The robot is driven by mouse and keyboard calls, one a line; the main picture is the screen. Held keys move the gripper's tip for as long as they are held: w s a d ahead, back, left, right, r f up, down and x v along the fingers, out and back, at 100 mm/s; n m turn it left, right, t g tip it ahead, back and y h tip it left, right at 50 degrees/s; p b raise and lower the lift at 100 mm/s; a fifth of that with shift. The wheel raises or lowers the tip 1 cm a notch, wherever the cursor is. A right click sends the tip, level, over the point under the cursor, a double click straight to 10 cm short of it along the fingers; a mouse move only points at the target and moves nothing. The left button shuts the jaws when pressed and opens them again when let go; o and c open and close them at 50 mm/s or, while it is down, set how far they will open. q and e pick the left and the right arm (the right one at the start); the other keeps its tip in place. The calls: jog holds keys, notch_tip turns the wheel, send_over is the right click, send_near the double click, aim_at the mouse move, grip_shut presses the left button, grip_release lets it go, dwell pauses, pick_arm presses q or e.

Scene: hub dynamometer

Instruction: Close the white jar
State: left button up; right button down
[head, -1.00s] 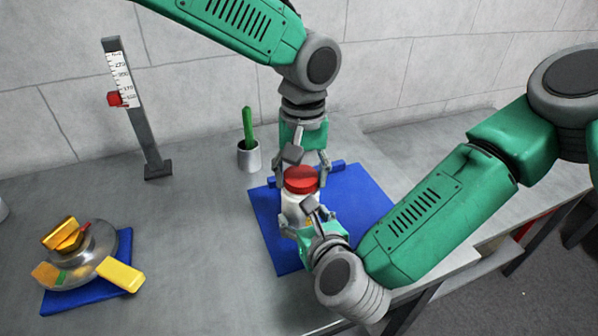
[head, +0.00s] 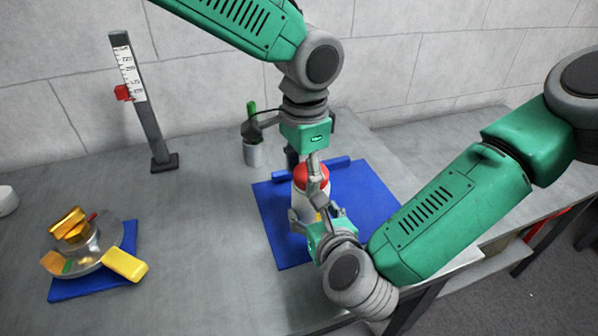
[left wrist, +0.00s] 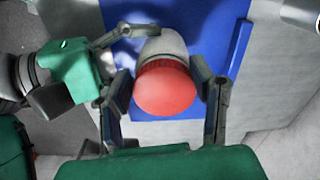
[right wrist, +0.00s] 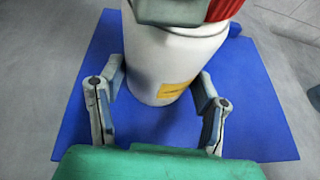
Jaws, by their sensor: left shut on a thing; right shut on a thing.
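The white jar (head: 301,204) stands upright on a blue mat (head: 362,195), and a yellow label shows on its side (right wrist: 176,88). The red lid (head: 300,178) sits on top of the jar; whether it is fully seated cannot be told. My left gripper (head: 309,174) comes from above and is shut on the lid, one finger in front of it. In the left wrist view the lid (left wrist: 166,88) lies between the fingers. My right gripper (head: 315,213) is shut on the jar's body from the front, a finger on each side (right wrist: 160,92).
A post with a scale and red slider (head: 122,93) is at the back left. A metal dish with yellow pieces (head: 88,248) sits on a blue pad at the left. The table between is clear.

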pick_arm(q)
jog(key=shift+s+d+f, duration=0.15)
jog(key=shift+s+d, duration=0.15)
jog(key=shift+d, duration=0.25)
jog(key=shift+a, duration=0.3)
jog(key=shift+f, duration=0.1)
jog(key=o, duration=0.9)
jog(key=shift+w, duration=0.2)
jog(key=shift+r, duration=0.2)
jog(key=shift+a+r, duration=0.1)
jog(key=shift+r, duration=2.15)
